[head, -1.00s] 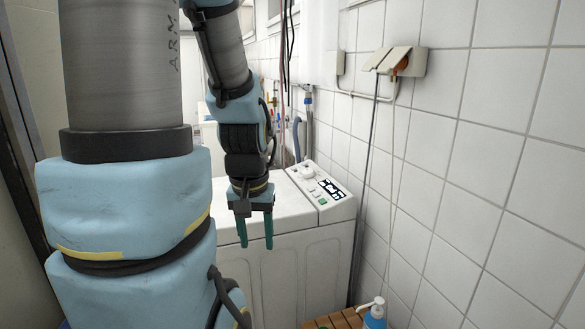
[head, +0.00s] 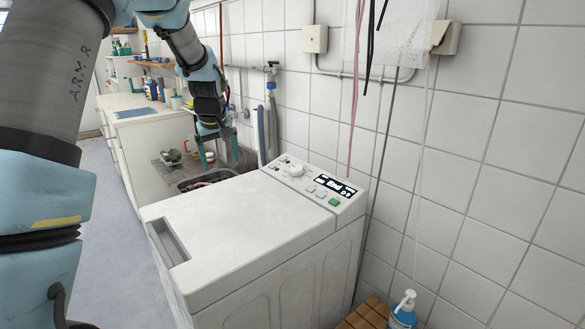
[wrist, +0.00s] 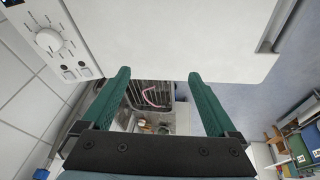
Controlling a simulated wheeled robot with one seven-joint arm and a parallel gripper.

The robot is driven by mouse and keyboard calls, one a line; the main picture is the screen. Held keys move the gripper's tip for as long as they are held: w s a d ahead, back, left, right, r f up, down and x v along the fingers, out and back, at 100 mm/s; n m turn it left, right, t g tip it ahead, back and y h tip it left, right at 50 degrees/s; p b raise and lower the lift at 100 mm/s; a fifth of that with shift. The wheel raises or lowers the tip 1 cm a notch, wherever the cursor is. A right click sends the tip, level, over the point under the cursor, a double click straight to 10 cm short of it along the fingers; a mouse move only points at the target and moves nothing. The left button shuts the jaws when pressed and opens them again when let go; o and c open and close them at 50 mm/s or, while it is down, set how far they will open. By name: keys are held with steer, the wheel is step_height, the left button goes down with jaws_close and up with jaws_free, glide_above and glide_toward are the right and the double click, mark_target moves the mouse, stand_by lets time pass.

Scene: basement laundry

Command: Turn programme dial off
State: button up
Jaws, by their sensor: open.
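The programme dial (head: 296,170) is a round white knob on the control panel (head: 333,192) at the back edge of the white top-loading washing machine (head: 235,228). In the wrist view the dial (wrist: 48,40) is at the upper left, with tick marks around it. Which mark it points to is too small to tell. My gripper (head: 219,162) is open and empty, with green fingers pointing down, beyond the machine's far end and to the left of the dial. In the wrist view the fingertips (wrist: 158,75) are apart and do not touch the dial.
A sink with a dark rack (head: 205,180) lies beyond the machine, below my gripper. Pipes and a tap (head: 270,85) run along the tiled wall close to the dial. Cords (head: 362,60) hang over the panel. A blue pump bottle (head: 403,312) stands on a slatted wooden surface at the lower right.

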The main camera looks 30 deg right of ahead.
steer(key=w+d, duration=0.2)
steer(key=d, duration=1.1)
steer(key=t+h, duration=0.1)
steer(key=h, duration=0.1)
glide_toward(296, 168)
steer(key=shift+n, duration=0.3)
steer(key=p+x, duration=0.3)
steer(key=x, duration=0.5)
steer(key=shift+w+d+f, duration=0.15)
steer(key=shift+f, duration=0.15)
steer(key=c, duration=1.4)
